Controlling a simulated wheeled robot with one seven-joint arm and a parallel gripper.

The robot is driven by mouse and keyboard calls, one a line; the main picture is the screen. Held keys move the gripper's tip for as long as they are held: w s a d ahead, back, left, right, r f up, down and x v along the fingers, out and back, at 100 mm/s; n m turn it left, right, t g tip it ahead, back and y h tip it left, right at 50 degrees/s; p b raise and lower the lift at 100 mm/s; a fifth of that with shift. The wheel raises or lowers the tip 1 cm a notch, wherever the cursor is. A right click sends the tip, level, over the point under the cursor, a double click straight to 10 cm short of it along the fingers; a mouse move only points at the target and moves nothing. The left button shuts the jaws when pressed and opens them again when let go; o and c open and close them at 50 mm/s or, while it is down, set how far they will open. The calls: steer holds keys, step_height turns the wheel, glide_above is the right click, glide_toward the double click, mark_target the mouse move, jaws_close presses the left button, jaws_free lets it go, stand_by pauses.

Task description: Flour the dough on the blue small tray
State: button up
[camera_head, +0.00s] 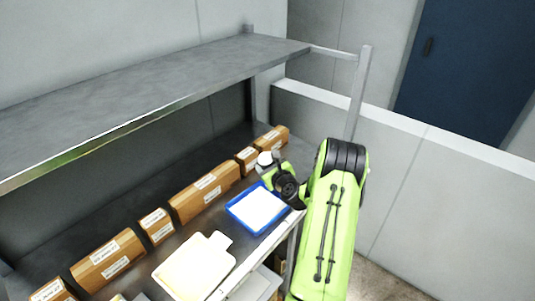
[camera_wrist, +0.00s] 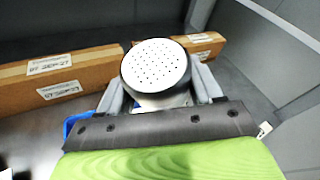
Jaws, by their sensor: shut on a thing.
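The blue small tray (camera_head: 234,212) lies on the metal table in the head view, with a flat white sheet of dough (camera_head: 258,207) inside it. A small part of the tray's blue rim (camera_wrist: 75,122) shows at the left in the wrist view. My gripper (camera_wrist: 158,95) is shut on a flour shaker (camera_wrist: 155,65), whose round white lid with several holes faces the wrist camera. In the head view the shaker (camera_head: 265,159) shows as a small white top beyond the tray's far right corner, and my arm hides part of the gripper.
Several cardboard boxes (camera_head: 205,190) stand in a row behind the tray. A pale board (camera_head: 195,268) lies to the left. A metal shelf (camera_head: 150,95) overhangs the table's back. A low wall (camera_head: 420,165) stands to the right.

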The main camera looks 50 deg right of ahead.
steer(key=r+m+y+p, duration=0.1)
steer(key=p, duration=0.2)
steer(key=r+m+g+p, duration=0.1)
steer(key=p, duration=0.2)
steer(key=shift+d+y+p, duration=0.3)
steer(key=shift+y+p, duration=0.1)
steer(key=shift+d+f+m+p, duration=0.1)
steer(key=shift+m+p, duration=0.3)
steer(key=shift+f+b, duration=0.15)
steer(key=shift+b, duration=0.25)
